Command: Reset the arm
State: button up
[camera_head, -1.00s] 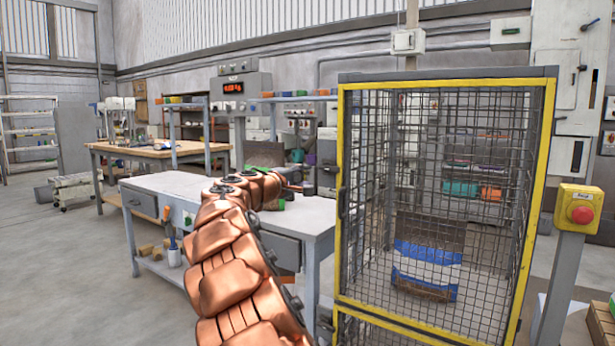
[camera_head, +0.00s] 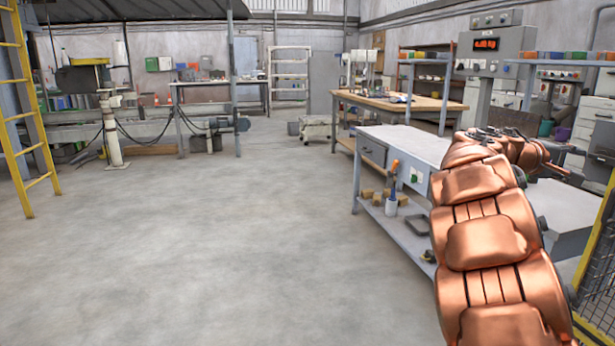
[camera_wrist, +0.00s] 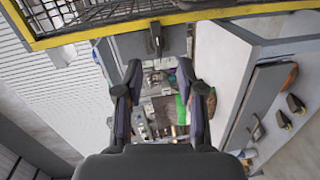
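My copper-coloured arm (camera_head: 488,230) reaches up and forward on the right of the head view, in front of the grey workbench (camera_head: 415,148). Its end is bent to the right over the bench; the fingers are too small there to judge. In the wrist view my gripper (camera_wrist: 159,70) shows two dark fingers standing apart with nothing between them. Beyond the fingers is a cluttered, tilted background with a green patch. The yellow-framed mesh cage (camera_wrist: 130,28) crosses the top of the wrist view, close by.
The yellow cage edge (camera_head: 592,255) stands at the lower right. A wooden-topped table (camera_head: 400,101) is behind the grey bench. A yellow ladder (camera_head: 28,110) stands at the left, near a conveyor-like machine (camera_head: 150,130). The floor (camera_head: 220,250) in the middle and left is clear.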

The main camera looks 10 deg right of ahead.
jog(key=s+a+y+p, duration=0.5)
jog(key=s+a+p, duration=0.5)
jog(key=a, duration=0.7)
jog(key=s+a+r+g+y+p, duration=0.1)
jog(key=s+a+y+p, duration=0.5)
jog(key=a, duration=1.1)
jog(key=s+a+g+y+p, duration=0.1)
jog(key=s+a+y+p, duration=0.4)
jog(key=s+a+p, duration=0.9)
jog(key=a+p, duration=0.1)
jog(key=a, duration=0.2)
jog(key=shift+a+r+n, duration=0.15)
jog(key=shift+n, duration=0.25)
